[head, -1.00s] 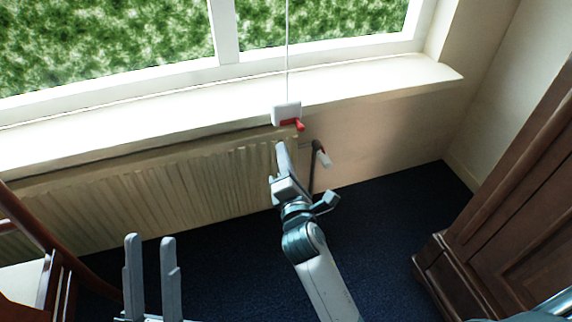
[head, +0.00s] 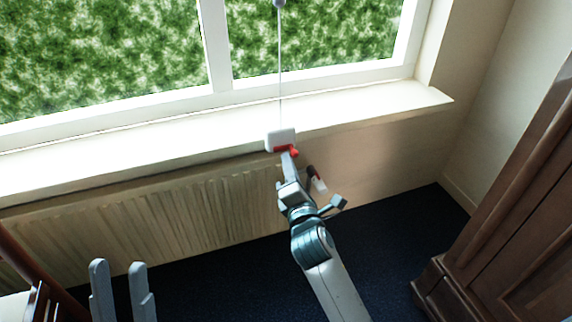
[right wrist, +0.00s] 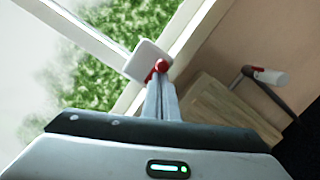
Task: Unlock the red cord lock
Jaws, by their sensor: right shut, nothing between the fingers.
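The red cord lock (head: 284,149) is a red lever on a white block (head: 281,135) at the sill's front edge, below a thin cord. It also shows in the right wrist view (right wrist: 161,66), just past my fingertips. My right gripper (head: 287,156) is shut and empty, its tips at or very near the red lever; I cannot tell whether they touch. In the right wrist view the two fingers (right wrist: 161,84) lie together and partly cover the lever. My left gripper (head: 118,266) is at the lower left, its two fingers apart with nothing between them, far from the lock.
A radiator (head: 150,220) runs below the window sill (head: 360,104). A valve with a white end (head: 319,184) stands close to the right of my right gripper. A dark wooden cabinet (head: 510,210) is at the right and a wooden chair (head: 30,265) at the lower left.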

